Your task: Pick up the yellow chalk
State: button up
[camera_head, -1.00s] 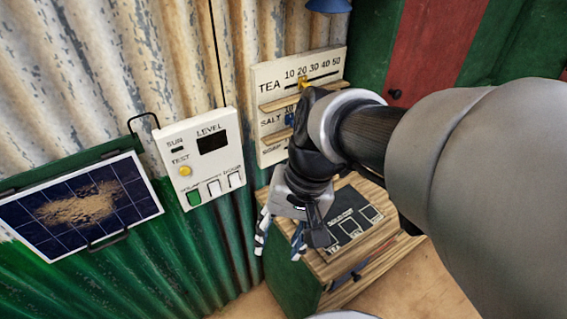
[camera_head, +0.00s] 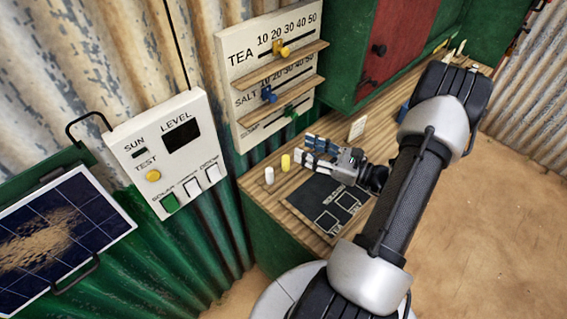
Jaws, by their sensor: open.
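The yellow chalk (camera_head: 286,162) is a short upright stick on the wooden counter, near the back edge by the wall. A white chalk (camera_head: 269,175) of like size stands just left of it. My gripper (camera_head: 304,158) is open and sideways, pointing left toward the yellow chalk. Its fingertips look close to the yellow chalk, but I cannot tell whether they touch it. Nothing shows between the fingers.
A black board (camera_head: 318,207) with marked squares lies on the counter below my gripper. A price board (camera_head: 272,75) with shelves and sliders hangs behind. A level panel (camera_head: 165,152) is left. A small cream card (camera_head: 358,128) stands behind my gripper.

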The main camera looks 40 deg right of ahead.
jog(key=b, duration=0.3)
send_near(286, 157)
jog(key=shift+w+a+f, duration=0.25)
jog(key=shift+w+f, duration=0.05)
jog(key=shift+w, duration=0.25)
jog(key=shift+w+a+f, duration=0.2)
jog(key=shift+w+f, duration=0.05)
jog(key=shift+w, duration=0.35)
jog(key=shift+w+a+r, duration=0.15)
jog(key=shift+w+a, duration=0.05)
jog(key=shift+w, duration=0.3)
jog(key=shift+w+a+r, duration=0.2)
jog(key=shift+w, duration=0.35)
jog(key=shift+b+x, duration=0.6)
jog(key=shift+x, duration=2.1)
jog(key=shift+c, duration=0.3)
grip_shut()
